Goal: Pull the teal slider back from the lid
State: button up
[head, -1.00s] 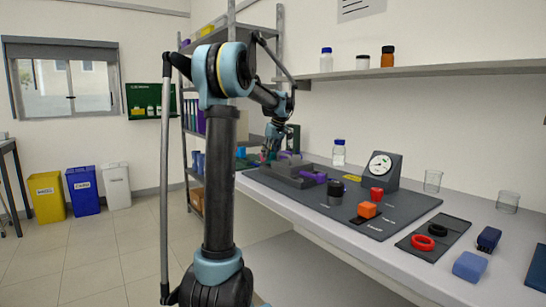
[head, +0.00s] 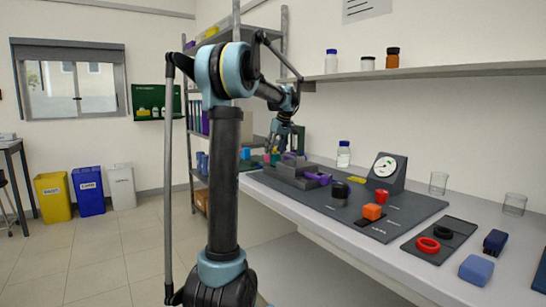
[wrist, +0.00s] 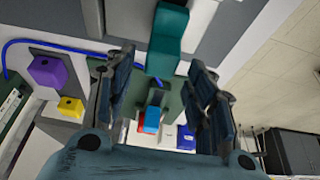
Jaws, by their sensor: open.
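In the wrist view the teal slider (wrist: 167,40) is a block at the top centre, beside a grey body that I take for part of the rig. My gripper (wrist: 160,62) is open, with one dark finger on each side of the teal block's near end. I cannot tell whether either finger touches it. In the head view my gripper (head: 276,150) is above the far end of the grey rig (head: 290,178). The slider is too small and covered there to make out clearly, and I cannot identify the lid.
A purple handle (head: 318,178) sticks out of the rig's near side. A blue hose (wrist: 40,42) runs beside the rig. The shelf (head: 430,71) hangs above the bench.

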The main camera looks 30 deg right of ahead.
jog(key=v, duration=0.9)
jog(key=shift+w, duration=0.1)
